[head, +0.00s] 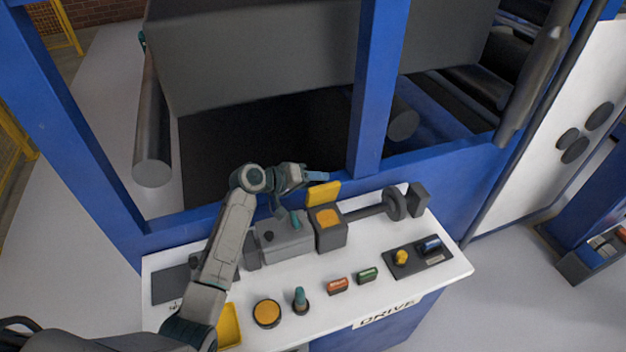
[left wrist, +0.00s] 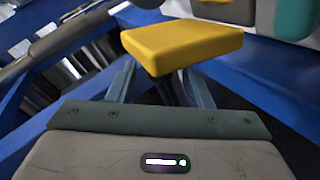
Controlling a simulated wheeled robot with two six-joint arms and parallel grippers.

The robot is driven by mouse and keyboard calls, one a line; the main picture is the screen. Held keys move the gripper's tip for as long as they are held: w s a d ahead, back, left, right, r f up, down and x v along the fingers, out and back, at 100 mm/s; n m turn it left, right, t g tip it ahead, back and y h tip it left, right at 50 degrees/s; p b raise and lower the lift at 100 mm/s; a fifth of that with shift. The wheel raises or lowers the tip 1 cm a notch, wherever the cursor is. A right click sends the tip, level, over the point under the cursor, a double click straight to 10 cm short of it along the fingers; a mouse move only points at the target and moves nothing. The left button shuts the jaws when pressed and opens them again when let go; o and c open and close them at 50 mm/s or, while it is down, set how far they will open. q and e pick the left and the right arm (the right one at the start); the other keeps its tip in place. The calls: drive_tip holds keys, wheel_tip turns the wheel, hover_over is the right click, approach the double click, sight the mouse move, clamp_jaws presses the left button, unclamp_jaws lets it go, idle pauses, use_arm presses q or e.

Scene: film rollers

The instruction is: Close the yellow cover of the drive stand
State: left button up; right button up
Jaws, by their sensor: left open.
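The yellow cover (head: 323,193) stands raised at the back edge of a dark box with an orange top (head: 329,220) on the drive stand (head: 310,307). My left gripper (head: 316,177) is open, just behind and above the cover in the head view. In the left wrist view the yellow cover (left wrist: 183,45) lies straight ahead, at the far end of my two separated fingers (left wrist: 157,80). It partly hides the fingertips; I cannot tell whether they touch it. My right gripper is not in view.
A grey box (head: 284,240) with a teal lever stands left of the dark box. A shaft with a dark disc (head: 394,204) is to the right. Several buttons and switches line the front. Blue machine frame (head: 376,90) rises close behind the stand.

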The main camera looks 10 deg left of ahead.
sight(326, 193)
use_arm(q)
clamp_jaws()
drive_tip(key=shift+d, duration=0.1)
drive_tip(key=s+m+b, duration=0.1)
drive_tip(key=s+d+m+t+b, duration=0.1)
drive_tip(key=s+d+m+t+y+b, duration=0.1)
drive_tip(key=b, duration=0.1)
drive_tip(key=shift+f, duration=0.3)
drive_tip(key=shift+s+d+m+t+b, duration=0.2)
drive_tip(key=shift+s+m+t+b, duration=0.1)
drive_tip(key=shift+s+t, duration=0.1)
drive_tip(key=shift+s+d+f, duration=0.2)
drive_tip(key=shift+s+f, duration=0.05)
drive_tip(key=shift+s, duration=0.15)
unclamp_jaws()
drive_tip(key=shift+d+r, duration=0.1)
